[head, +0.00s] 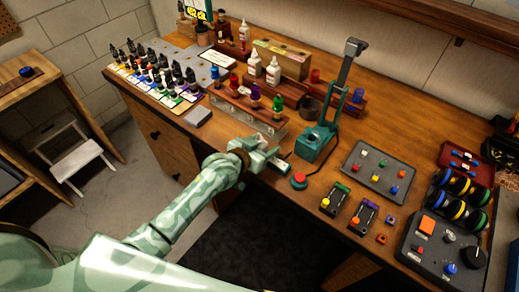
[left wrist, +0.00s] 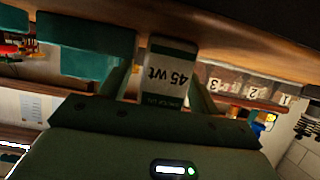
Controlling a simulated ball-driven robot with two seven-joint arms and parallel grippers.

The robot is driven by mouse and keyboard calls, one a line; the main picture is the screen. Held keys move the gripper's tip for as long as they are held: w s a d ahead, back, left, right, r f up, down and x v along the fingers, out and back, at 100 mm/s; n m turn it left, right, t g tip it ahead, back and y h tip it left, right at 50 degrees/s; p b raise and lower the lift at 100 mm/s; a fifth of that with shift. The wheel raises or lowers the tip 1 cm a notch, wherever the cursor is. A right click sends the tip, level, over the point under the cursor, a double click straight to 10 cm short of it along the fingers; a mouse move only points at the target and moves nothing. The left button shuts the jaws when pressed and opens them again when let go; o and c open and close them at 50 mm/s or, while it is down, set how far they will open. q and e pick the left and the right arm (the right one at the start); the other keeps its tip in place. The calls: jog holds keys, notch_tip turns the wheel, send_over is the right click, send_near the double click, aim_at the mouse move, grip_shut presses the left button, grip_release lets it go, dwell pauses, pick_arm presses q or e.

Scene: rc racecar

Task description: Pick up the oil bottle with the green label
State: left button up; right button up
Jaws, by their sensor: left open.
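My left gripper (head: 279,158) is open near the front edge of the bench, just left of the teal press stand (head: 315,143). In the left wrist view, a piece with a white "45 wt" label and dark green bands (left wrist: 168,78) shows between the fingers of my left gripper (left wrist: 165,64), upside down in the picture. It looks like the green-labelled oil bottle; whether the fingers touch it I cannot tell. In the head view the gripper mostly hides it. Several dark-capped bottles with coloured labels (head: 160,76) stand in rows at the back left. My right gripper is not in view.
A clear rack (head: 245,120) with coloured shocks stands behind the gripper. A red button (head: 299,180) lies close to its right. Farther right are a grey tray (head: 378,170) and a control box (head: 440,250).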

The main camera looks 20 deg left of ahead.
pick_arm(q)
jog(key=c, duration=1.1)
